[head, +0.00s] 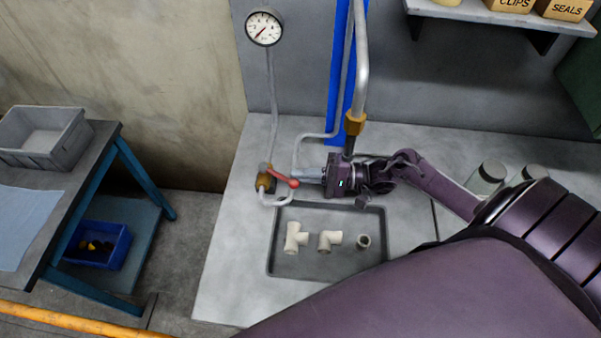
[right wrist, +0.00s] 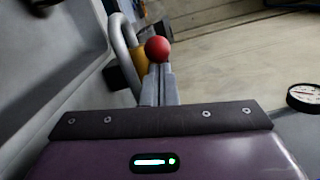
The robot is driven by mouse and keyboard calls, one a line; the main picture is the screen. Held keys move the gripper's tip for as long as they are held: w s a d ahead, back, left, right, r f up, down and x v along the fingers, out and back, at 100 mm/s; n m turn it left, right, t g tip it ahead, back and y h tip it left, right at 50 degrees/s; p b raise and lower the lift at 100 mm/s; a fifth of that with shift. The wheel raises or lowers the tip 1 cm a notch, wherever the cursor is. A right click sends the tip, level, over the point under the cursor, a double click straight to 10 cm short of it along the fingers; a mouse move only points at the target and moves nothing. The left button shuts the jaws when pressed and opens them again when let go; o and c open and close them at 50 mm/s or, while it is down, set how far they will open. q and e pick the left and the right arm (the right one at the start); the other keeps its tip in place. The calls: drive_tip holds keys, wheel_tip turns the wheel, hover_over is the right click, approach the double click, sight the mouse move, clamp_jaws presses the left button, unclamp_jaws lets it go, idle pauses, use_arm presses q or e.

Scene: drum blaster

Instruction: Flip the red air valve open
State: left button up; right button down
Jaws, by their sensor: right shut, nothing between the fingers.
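The red air valve handle (head: 281,175) is a short red lever with a ball end on a brass valve body (head: 264,181), left of my right gripper in the head view. My right gripper (head: 299,175) is shut and empty, with its fingertips at the lever's ball end. In the right wrist view the red ball (right wrist: 158,49) sits just beyond the closed fingertips (right wrist: 160,68), and the brass body (right wrist: 138,62) shows partly behind it. I cannot tell whether the fingertips touch the ball. My left gripper is not in view.
A grey tray (head: 271,262) with white pipe fittings (head: 296,238) lies in front of the gripper. A vertical pipe with a brass fitting (head: 355,123) stands behind it. A pressure gauge (head: 264,27) is on the wall.

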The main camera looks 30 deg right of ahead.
drive_tip(key=b+v, duration=0.1)
drive_tip(key=v, duration=0.6)
drive_tip(key=shift+s+d, duration=0.1)
drive_tip(key=shift+d, duration=0.05)
drive_tip(key=w+d+n+g+b, duration=0.1)
drive_tip(key=b, duration=0.1)
drive_tip(key=w+d+n+g+b, duration=0.1)
drive_tip(key=n+b, duration=0.1)
drive_tip(key=b, duration=0.1)
drive_tip(key=shift+w+d+r+b, duration=0.2)
drive_tip(key=shift+w+d+b, duration=0.05)
drive_tip(key=shift+w+b, duration=0.1)
drive_tip(key=d+r+n+g+b, duration=0.1)
drive_tip(key=d+b, duration=0.1)
drive_tip(key=w+d+r+n+g+b, duration=0.1)
drive_tip(key=r+n+b, duration=0.1)
drive_tip(key=shift+d+r+g, duration=0.3)
drive_tip(key=shift+d, duration=0.1)
